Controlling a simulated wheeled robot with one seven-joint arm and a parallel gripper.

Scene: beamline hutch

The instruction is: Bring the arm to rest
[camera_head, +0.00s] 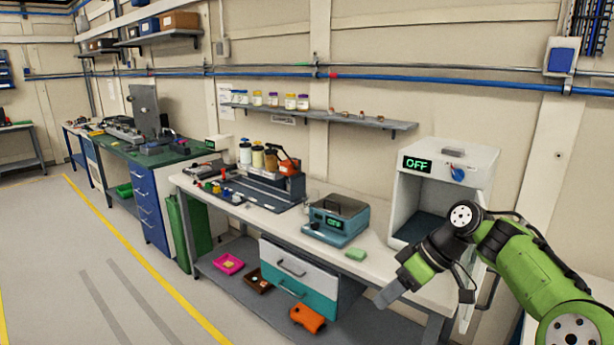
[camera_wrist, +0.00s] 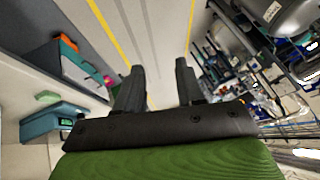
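My green and black arm reaches in from the right of the head view. My gripper (camera_head: 389,294) hangs in front of the bench's right end, pointing down and to the left. In the wrist view my gripper (camera_wrist: 159,76) shows two dark fingers set apart with bare floor between them. It is open and empty, and touches nothing that I can see.
Near my arm on the white bench (camera_head: 378,262) are an open white cabinet (camera_head: 478,162) reading OFF, a teal device (camera_head: 336,221) and a green block (camera_head: 356,254). A drawer unit (camera_head: 300,279) hangs below. The floor (camera_head: 75,260) at left is clear.

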